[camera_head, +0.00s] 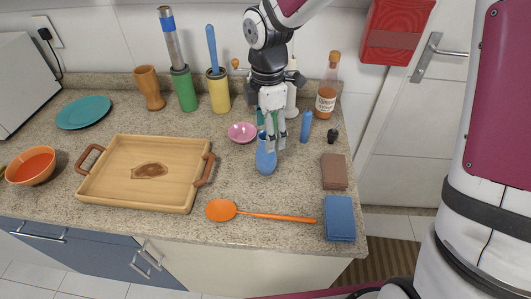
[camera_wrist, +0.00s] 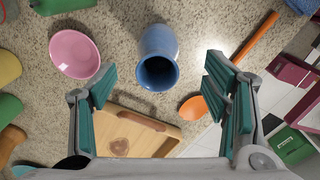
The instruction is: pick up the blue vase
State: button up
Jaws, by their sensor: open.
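The blue vase (camera_head: 265,163) stands on the speckled counter, just below my gripper (camera_head: 273,142) in the head view, which partly hides its upper part. In the wrist view the vase (camera_wrist: 158,45) lies ahead of my gripper (camera_wrist: 160,82), its round dark mouth facing the camera between the two finger lines. My gripper is open, with teal pads wide apart and nothing between them. I cannot tell from the head view whether a finger touches the vase.
A pink bowl (camera_head: 242,132) is left of the vase, and a blue bottle (camera_head: 306,127) is to its right. A wooden tray (camera_head: 111,198) lies left, and an orange spoon (camera_head: 263,216) in front. Yellow (camera_head: 218,95) and green (camera_head: 185,91) holders stand behind. Counter between vase and sponge-like brown block (camera_head: 334,171) is clear.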

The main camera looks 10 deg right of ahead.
aim_at(266, 155)
notch_tip(266, 155, down, 10)
jog(key=shift+w+a+r, duration=0.1)
jog(key=shift+a+r, duration=0.05)
jog(key=shift+r, duration=0.1)
jog(key=c, duration=1.4)
